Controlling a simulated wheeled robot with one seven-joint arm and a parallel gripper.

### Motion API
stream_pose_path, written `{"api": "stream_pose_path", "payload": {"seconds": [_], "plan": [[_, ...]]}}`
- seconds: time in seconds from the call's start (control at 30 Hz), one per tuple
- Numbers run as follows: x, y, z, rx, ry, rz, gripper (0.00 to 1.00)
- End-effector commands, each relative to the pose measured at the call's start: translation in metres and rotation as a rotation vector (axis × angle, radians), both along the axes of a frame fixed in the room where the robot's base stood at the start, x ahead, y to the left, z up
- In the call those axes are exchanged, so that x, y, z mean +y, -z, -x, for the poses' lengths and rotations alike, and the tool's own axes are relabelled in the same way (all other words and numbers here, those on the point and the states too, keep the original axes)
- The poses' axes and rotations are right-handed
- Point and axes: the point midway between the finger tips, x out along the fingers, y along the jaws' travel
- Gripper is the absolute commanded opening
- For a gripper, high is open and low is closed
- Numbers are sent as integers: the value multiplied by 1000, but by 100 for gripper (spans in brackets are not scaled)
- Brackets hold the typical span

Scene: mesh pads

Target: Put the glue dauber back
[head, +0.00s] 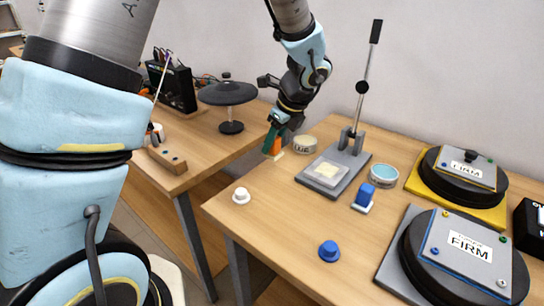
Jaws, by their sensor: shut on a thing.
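My gripper (274,141) is at the left part of the near table, with its green fingers pointing down. It is shut on a small orange piece (278,146), which looks like the glue dauber's handle. A pale end shows just below it, close to the tabletop; I cannot tell whether it touches. The fingers hide much of the held piece. A low round pale tub with dark lettering, apparently the glue pot (304,145), stands just right of my gripper, apart from it.
A grey lever press (330,187) stands right of the pot. A white knob (241,195), blue knob (329,251), blue block (363,197) and teal-topped tin (383,175) are on the table. Round black pads marked FIRM (408,254) and another (428,172) fill the right.

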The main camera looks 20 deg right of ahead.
Motion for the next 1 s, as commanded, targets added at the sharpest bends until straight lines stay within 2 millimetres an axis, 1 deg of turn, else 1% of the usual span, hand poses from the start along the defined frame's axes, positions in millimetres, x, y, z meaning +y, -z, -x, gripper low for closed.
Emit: {"api": "stream_pose_path", "payload": {"seconds": [0.17, 0.3, 0.37, 0.73, 0.77, 1.0], "plan": [[0, 14, 1, 2, 1, -1, 0], [0, 34, 1, 2, 0, -1, 0], [0, 40, 1, 1, 1, -2, 0], [0, 45, 0, 0, 0, 1, 0], [0, 45, 0, 0, -1, 2, 38], [0, 44, 0, 0, -1, 2, 65]]}}
